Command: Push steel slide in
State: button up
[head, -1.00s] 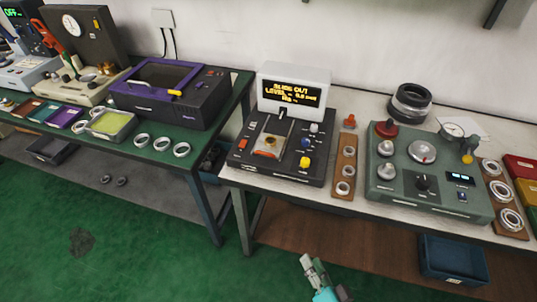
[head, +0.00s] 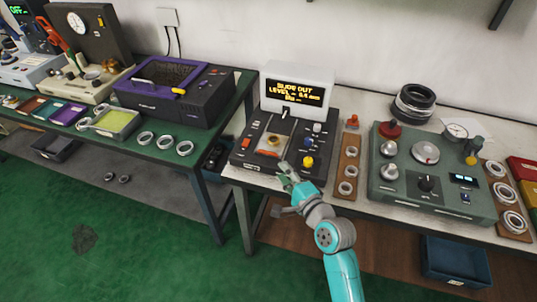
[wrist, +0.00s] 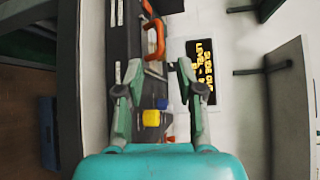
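The steel slide (head: 273,140) sticks out toward the front on top of the black tester (head: 248,158). A brass-coloured ring part lies on it, and it has an orange handle (head: 267,153). The handle shows in the wrist view (wrist: 161,40) as an orange loop ahead of the fingers. The tester's white display (head: 296,90) reads "SLIDE OUT" and a level line. My gripper (head: 287,172) is at the tester's front edge, just right of and nearer than the handle. In the wrist view my gripper (wrist: 158,66) has its fingers spread with nothing between the tips; contact with the handle is not visible.
Blue and yellow knobs (head: 307,162) stand right of the slide, close to my gripper. A wooden ring rack (head: 347,188) and a green gauge unit (head: 385,195) stand further right. A green table (head: 215,135) with a purple machine (head: 205,105) is at the left, across a gap.

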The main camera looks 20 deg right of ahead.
jog(key=x, duration=1)
jog(key=shift+w, duration=0.1)
grip_shut()
